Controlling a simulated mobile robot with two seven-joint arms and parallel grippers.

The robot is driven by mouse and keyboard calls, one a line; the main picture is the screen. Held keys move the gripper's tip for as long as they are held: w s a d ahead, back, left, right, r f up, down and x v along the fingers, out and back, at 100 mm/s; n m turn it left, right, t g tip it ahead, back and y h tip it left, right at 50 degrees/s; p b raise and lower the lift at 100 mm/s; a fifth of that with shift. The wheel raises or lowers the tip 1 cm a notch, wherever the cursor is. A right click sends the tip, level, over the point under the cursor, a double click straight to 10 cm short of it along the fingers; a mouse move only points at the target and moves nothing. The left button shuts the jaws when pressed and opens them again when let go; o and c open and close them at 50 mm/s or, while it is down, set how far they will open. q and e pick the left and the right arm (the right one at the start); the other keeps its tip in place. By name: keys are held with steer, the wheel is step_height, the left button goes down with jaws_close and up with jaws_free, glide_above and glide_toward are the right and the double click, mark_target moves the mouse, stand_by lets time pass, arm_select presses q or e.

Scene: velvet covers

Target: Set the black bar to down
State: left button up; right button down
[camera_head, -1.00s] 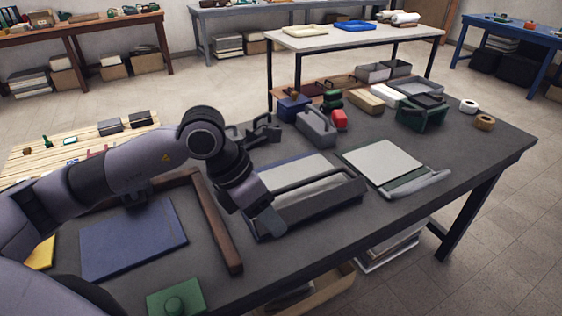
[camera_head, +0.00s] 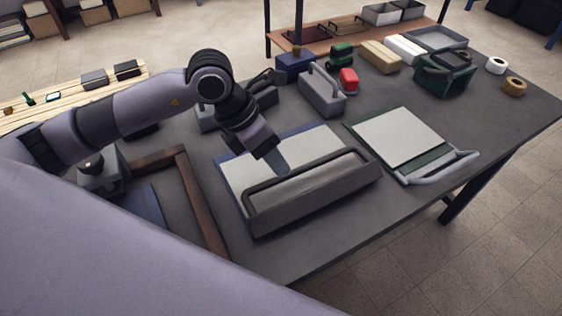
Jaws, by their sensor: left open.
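The black bar (camera_head: 313,168) is a long dark U-shaped rail along the near edge of a blue board with a pale sheet (camera_head: 320,143). It looks raised above the board, with a grey strip showing inside it; its exact tilt is hard to tell. My left gripper (camera_head: 278,163) points down over the pale sheet, close behind the bar's top rail, left of its middle. It is open, with nothing seen between its fingers; I cannot tell whether it touches the bar. My right gripper is not in view.
A green board with a pale sheet and a grey handle (camera_head: 445,168) lies to the right. A grey caddy (camera_head: 322,92), a red item (camera_head: 349,80) and a green bin (camera_head: 445,78) stand behind. A brown wooden frame (camera_head: 204,205) lies to the left. The near right tabletop is clear.

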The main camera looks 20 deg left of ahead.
arm_select(q)
steer(key=shift+x, duration=2.1)
jaws_close()
